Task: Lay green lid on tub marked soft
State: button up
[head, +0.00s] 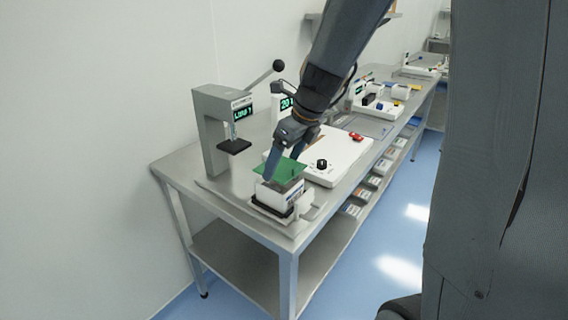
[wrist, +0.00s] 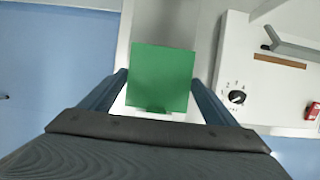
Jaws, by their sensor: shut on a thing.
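The green lid (head: 267,168) is a flat square plate. My gripper (head: 284,172) is shut on it, and in the wrist view the lid (wrist: 160,75) lies between my two fingers (wrist: 160,88). In the head view the lid is over a white tub (head: 266,192) near the front corner of the steel bench. I cannot tell whether lid and tub touch. The tub's marking is too small to read. In the wrist view the lid hides what lies under it.
A grey lever press (head: 209,125) stands at the left on the steel bench (head: 172,165). A white box with a black knob (head: 322,164) and a red item (head: 356,136) is to the right of the tub. Several bins sit below the bench edge.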

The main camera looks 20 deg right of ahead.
jog(key=shift+f, duration=0.5)
jog(key=shift+f, duration=0.1)
jog(key=shift+f, duration=0.5)
jog(key=o, duration=1)
jog(key=shift+r, duration=0.1)
